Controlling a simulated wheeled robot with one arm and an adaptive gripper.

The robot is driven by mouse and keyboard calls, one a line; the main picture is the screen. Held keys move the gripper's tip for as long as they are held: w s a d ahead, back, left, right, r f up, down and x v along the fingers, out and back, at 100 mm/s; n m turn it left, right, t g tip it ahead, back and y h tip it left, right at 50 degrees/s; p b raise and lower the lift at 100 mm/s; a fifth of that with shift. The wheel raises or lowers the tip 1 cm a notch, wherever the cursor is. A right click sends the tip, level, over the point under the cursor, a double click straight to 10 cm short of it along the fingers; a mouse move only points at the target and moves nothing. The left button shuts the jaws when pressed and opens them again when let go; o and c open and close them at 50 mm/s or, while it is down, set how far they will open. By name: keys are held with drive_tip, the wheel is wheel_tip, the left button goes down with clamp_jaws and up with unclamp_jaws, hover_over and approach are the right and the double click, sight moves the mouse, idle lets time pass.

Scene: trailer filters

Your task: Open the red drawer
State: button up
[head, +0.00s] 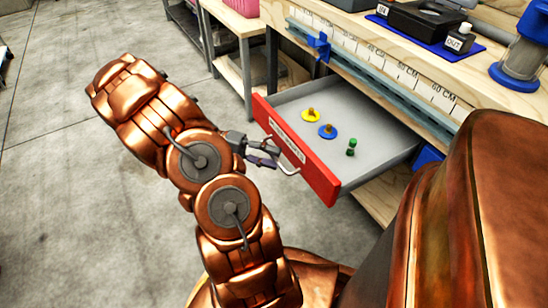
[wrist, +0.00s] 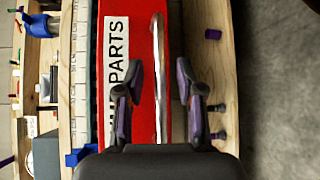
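The red drawer (head: 318,178) is pulled well out from the workbench, and its grey inside shows. A yellow disc (head: 310,116), a blue disc (head: 327,131) and a small green piece (head: 351,147) are in it. My gripper (head: 268,152) is at the drawer's metal handle (head: 290,172). In the wrist view the red front (wrist: 142,40) has a white label ending in "PARTS", and the handle (wrist: 159,60) runs between the two fingers. The fingers of my gripper (wrist: 158,90) are apart, with a gap on each side of the handle.
The wooden workbench (head: 400,60) has a ruler strip along its edge and holds a blue mat with a dark device. A blue clamp (head: 320,46) sits near the drawer's far corner. A grey shelf unit stands behind. The concrete floor at left is clear.

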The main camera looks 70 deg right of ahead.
drive_tip(key=w+a+r, duration=0.1)
drive_tip(key=w, duration=0.9)
drive_tip(key=shift+w+r, duration=0.2)
drive_tip(key=shift+w, duration=0.1)
drive_tip(key=shift+r, duration=0.1)
drive_tip(key=s+a+r+n+t+p, duration=0.2)
drive_tip(key=a+r+n+t+p, duration=0.3)
drive_tip(key=a+r+p, duration=0.5)
drive_tip(key=s+a+r+n+t+y+p, duration=0.1)
drive_tip(key=a+r+n+t+p, duration=0.3)
drive_tip(key=a+r+p, duration=0.7)
drive_tip(key=s+a+r+n+t+p, duration=0.3)
drive_tip(key=a+r+n+t+p, duration=0.2)
drive_tip(key=a+r+p, duration=0.6)
wheel_tip(320, 180, up, 12)
drive_tip(key=n+p, duration=0.1)
drive_tip(key=p, duration=0.5)
drive_tip(key=shift+t, duration=0.3)
drive_tip(key=shift+s+d+f, duration=0.1)
drive_tip(key=shift+d, duration=0.1)
